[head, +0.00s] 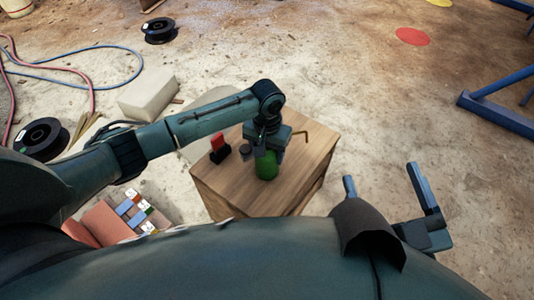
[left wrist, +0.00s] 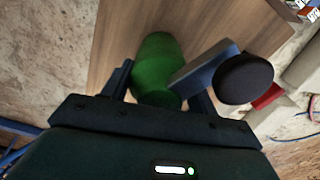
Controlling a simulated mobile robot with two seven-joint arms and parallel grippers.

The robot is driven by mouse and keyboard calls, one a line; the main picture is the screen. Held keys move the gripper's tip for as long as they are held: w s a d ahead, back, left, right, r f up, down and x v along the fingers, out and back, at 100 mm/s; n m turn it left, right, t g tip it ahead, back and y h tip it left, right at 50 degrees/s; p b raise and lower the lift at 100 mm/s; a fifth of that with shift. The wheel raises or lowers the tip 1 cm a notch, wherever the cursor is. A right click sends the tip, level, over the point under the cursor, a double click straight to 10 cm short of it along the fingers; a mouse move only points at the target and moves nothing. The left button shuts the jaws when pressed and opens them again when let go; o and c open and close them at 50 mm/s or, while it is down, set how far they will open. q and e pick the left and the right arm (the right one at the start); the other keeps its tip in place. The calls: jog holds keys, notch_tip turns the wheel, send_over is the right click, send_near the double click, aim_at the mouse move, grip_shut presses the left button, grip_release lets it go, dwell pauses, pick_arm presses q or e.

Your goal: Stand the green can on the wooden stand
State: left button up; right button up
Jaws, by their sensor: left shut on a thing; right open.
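The green can (head: 266,166) is at the wooden stand (head: 232,189), near the middle of its top. My left gripper (head: 264,152) comes down over the can from above and is shut on it. In the left wrist view the can (left wrist: 157,68) sits between the two fingers (left wrist: 160,88), with the wood top behind it. The can looks upright in the head view. I cannot tell whether its base touches the wood. My right gripper (head: 391,196) is open and empty, to the right of the stand.
A red and black object (head: 219,149) and a bent brass-coloured rod (head: 302,134) are on the stand near the can. A dark round knob (left wrist: 244,79) is close to my left fingers. Boxes (head: 135,212) lie left of the stand. Floor to the right is clear up to a blue frame (head: 495,112).

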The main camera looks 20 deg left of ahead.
jog(key=shift+r, duration=0.55)
pick_arm(q)
jog(key=o, duration=1.2)
pick_arm(e)
jog(key=shift+f, duration=0.45)
jog(key=shift+f, duration=0.1)
pick_arm(q)
notch_tip(320, 180, up, 6)
jog(key=p, duration=0.2)
jog(key=shift+f+p, duration=0.2)
jog(key=shift+p, duration=0.2)
notch_tip(320, 180, up, 6)
jog(key=shift+f+p, duration=0.1)
jog(key=shift+p, duration=1.05)
jog(key=shift+r, duration=0.45)
pick_arm(e)
jog(key=shift+d+g+h, duration=0.4)
jog(key=shift+d+h, duration=0.25)
jog(key=shift+h, duration=0.05)
